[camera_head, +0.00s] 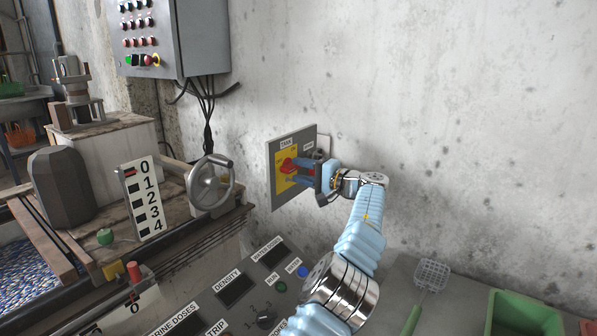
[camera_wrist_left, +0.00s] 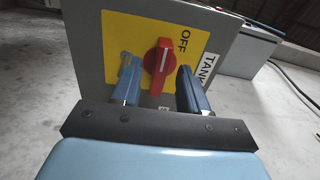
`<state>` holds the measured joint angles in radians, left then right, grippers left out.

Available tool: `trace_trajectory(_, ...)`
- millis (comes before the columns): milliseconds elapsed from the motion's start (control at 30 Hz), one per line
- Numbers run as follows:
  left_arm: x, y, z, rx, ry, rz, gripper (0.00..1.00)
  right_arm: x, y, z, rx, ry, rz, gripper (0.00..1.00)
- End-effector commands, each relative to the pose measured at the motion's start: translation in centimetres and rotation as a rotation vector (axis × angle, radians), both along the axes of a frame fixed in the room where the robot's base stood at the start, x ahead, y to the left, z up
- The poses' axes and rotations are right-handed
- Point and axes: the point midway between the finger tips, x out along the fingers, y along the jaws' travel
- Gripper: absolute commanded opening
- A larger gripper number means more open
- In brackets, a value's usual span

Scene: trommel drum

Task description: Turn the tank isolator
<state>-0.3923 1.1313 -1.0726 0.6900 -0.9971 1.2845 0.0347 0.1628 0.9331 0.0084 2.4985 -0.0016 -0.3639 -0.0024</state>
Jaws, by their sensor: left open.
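The tank isolator is a red rotary knob (camera_head: 288,166) on a yellow plate, mounted on a grey wall box (camera_head: 279,195) labelled TANK. In the left wrist view the red knob (camera_wrist_left: 160,64) shows a white mark, and its handle does not point at the OFF label (camera_wrist_left: 183,42). My left gripper (camera_head: 299,175) is at the front of the box. Its two blue fingers (camera_wrist_left: 156,72) are open, one on each side of the knob, with gaps visible between them and the handle. My right gripper is not in view.
A grey button cabinet (camera_head: 188,38) hangs at upper left with cables below. A handwheel (camera_head: 211,184) and a 0-to-4 scale board (camera_head: 142,198) stand left of the box. A labelled control panel (camera_head: 236,290) lies below. A green bin (camera_head: 522,312) is at lower right.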

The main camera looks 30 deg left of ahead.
Motion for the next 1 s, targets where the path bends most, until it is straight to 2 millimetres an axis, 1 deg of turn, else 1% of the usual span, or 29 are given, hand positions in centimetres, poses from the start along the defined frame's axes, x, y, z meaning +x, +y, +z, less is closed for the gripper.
trace_trajectory(300, -0.6, -7.6, 0.0, 0.0, 0.0, -0.003, 0.44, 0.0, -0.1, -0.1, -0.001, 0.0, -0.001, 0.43)
trace_trajectory(400, -0.7, -9.7, 0.0, 0.0, -0.001, -0.002, 0.44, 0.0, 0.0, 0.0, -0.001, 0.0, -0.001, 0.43)
trace_trajectory(500, -0.9, -11.2, 0.0, 0.0, 0.0, -0.001, 0.44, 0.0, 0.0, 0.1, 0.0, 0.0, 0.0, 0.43)
trace_trajectory(600, -0.9, -12.1, 0.0, 0.0, 0.001, -0.001, 0.44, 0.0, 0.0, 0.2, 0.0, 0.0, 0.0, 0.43)
trace_trajectory(700, -1.0, -12.5, 0.0, -0.001, 0.0, 0.001, 0.44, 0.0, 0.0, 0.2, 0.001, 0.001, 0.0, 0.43)
trace_trajectory(1000, -1.0, -12.5, 0.0, 0.0, 0.0, 0.001, 0.44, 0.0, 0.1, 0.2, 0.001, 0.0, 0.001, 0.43)
